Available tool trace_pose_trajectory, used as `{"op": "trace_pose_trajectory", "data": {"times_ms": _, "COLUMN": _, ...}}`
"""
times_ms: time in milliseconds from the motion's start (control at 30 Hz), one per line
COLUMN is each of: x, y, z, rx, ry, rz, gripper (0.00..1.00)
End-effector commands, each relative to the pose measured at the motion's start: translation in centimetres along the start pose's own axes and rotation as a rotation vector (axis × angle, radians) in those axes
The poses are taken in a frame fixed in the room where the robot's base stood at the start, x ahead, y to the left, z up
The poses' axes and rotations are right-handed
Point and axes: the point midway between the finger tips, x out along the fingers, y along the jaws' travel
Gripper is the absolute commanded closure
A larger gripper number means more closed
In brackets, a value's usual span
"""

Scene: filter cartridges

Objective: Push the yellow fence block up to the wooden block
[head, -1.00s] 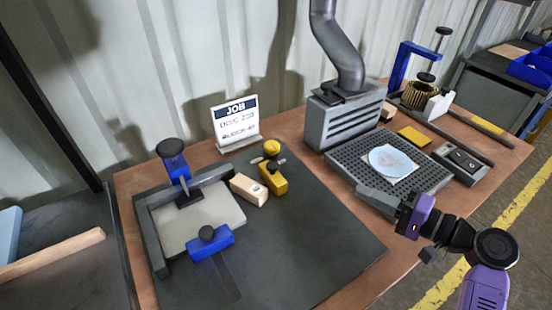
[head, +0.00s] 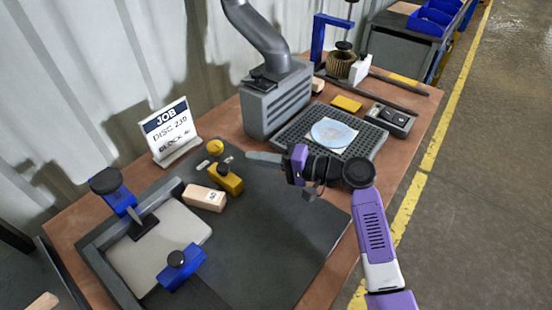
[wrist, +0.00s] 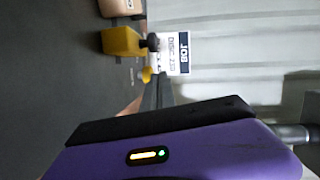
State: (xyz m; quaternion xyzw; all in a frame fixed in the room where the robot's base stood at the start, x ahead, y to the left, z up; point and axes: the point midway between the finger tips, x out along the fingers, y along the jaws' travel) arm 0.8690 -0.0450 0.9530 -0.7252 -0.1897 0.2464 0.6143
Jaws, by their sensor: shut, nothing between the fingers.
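The yellow fence block (head: 228,180), with a dark knob on top, lies on the dark mat just right of the wooden block (head: 205,198). A narrow gap seems to separate them. In the wrist view, the yellow block (wrist: 122,41) is beyond the fingers, with part of the wooden block (wrist: 118,7) at the top edge. My gripper (head: 250,156) is shut and empty, its grey fingers pointing left, behind and right of the yellow block. The fingers (wrist: 158,90) show in the wrist view, apart from the block.
A round yellow knob (head: 215,147) and the JOB sign (head: 170,130) stand behind the blocks. Blue clamps (head: 181,266) hold a pale plate at left. The grey vent box (head: 277,100) and perforated tray (head: 290,144) stand behind my gripper. The front mat is clear.

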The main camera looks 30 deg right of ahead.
Motion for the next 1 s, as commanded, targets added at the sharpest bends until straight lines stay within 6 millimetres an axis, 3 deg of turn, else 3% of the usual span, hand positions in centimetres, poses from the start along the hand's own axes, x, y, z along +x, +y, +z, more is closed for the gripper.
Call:
{"op": "trace_pose_trajectory", "data": {"times_ms": 300, "x": 2.8, "y": -0.1, "z": 2.5, "rx": 0.0, "ry": -0.001, "rz": 0.0, "gripper": 1.0}}
{"op": "trace_pose_trajectory", "data": {"times_ms": 767, "x": 3.2, "y": 0.0, "z": 3.0, "rx": 0.0, "ry": 0.0, "rz": 0.0, "gripper": 1.0}}
{"op": "trace_pose_trajectory", "data": {"times_ms": 1000, "x": 4.5, "y": -0.8, "z": 7.3, "rx": 0.001, "ry": -0.009, "rz": 0.001, "gripper": 1.0}}
